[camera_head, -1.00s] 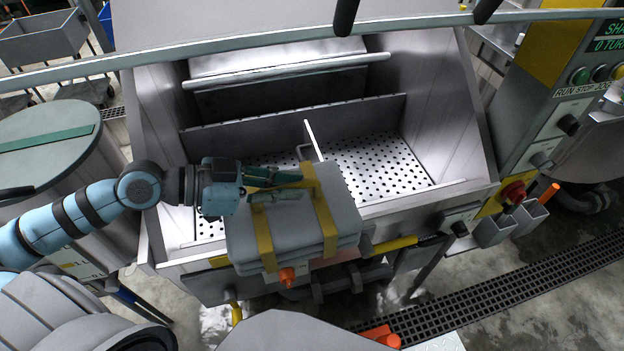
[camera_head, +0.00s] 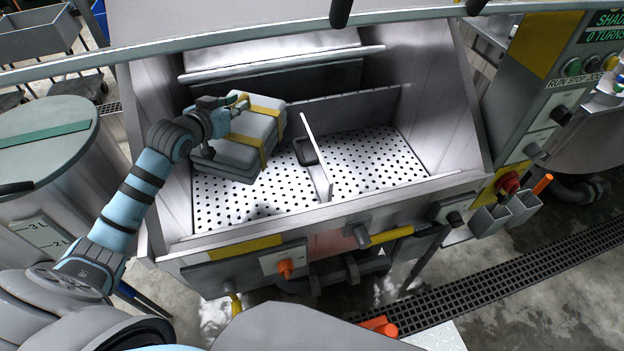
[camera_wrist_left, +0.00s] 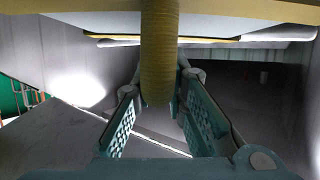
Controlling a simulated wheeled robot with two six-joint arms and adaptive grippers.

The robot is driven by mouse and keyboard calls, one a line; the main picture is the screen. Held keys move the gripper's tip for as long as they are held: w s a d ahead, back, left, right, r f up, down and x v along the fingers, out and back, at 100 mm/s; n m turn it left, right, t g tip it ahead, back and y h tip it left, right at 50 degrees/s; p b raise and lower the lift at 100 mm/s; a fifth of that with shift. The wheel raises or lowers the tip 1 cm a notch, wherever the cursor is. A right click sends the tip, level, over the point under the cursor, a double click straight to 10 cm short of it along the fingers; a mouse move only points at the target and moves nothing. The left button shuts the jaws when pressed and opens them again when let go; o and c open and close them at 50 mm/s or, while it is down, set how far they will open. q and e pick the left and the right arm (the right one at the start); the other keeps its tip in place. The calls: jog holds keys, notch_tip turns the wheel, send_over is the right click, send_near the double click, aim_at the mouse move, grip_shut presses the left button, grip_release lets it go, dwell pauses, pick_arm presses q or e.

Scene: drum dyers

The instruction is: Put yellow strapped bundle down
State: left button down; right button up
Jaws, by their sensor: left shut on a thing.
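The yellow strapped bundle (camera_head: 238,152) is a grey stack of folded cloth with two yellow straps. It is tilted in the left compartment of the metal drum (camera_head: 470,180), near the back wall, above the perforated floor (camera_head: 240,205). I cannot tell whether it touches the floor. My left gripper (camera_head: 238,104) is at the top of the bundle, shut on its yellow strap handle. In the left wrist view the yellow handle (camera_wrist_left: 159,50) runs between the two fingers, with the bundle's grey underside above. My right gripper is not in view.
An upright divider (camera_head: 316,155) splits the drum, with a small dark handle-like piece (camera_head: 305,151) beside it. The right compartment (camera_head: 375,160) is empty. A control panel (camera_head: 545,110) stands at right. A round lidded vat (camera_head: 45,150) stands at left.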

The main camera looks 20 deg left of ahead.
pick_arm(q)
jog(key=w+a+n+y, duration=0.1)
jog(key=w+a+f+n+y, duration=0.1)
jog(key=a+y, duration=0.1)
jog(key=shift+w+n, duration=0.25)
jog(key=shift+n, duration=0.05)
notch_tip(320, 180, down, 20)
jog(key=b, duration=0.1)
jog(key=c, duration=1.6)
grip_release()
jog(key=shift+s, duration=0.15)
jog(key=shift+s+r, duration=0.1)
jog(key=p+v, duration=0.1)
jog(key=v, duration=0.6)
jog(key=shift+r, duration=0.15)
